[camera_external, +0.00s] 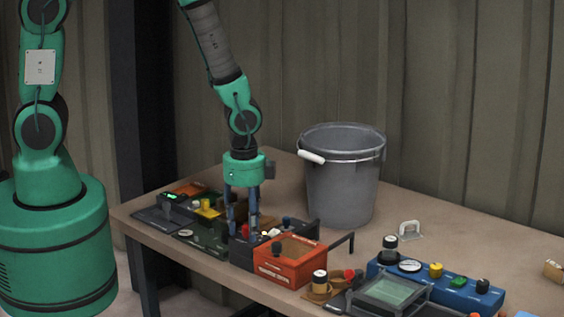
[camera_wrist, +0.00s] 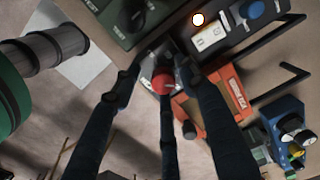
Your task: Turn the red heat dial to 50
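A round red dial (camera_wrist: 163,84) sits on a grey plate between my fingers in the wrist view. In the external view a small red knob (camera_external: 245,230), likely the same one, shows on a dark control box (camera_external: 240,252), partly behind my fingers. My gripper (camera_external: 241,230) points down over this box. In the wrist view my gripper (camera_wrist: 165,68) has its dark fingers spread around the red dial, with the tips apart. I cannot tell whether any finger touches it. The dial's scale and pointer are too small to read.
An orange-red open box (camera_external: 290,268) stands close to the right of the dark box. A grey bucket (camera_external: 342,185) stands behind. A blue panel with knobs (camera_external: 455,293) and another red knob (camera_external: 350,274) lie to the right. Several small panels crowd the left.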

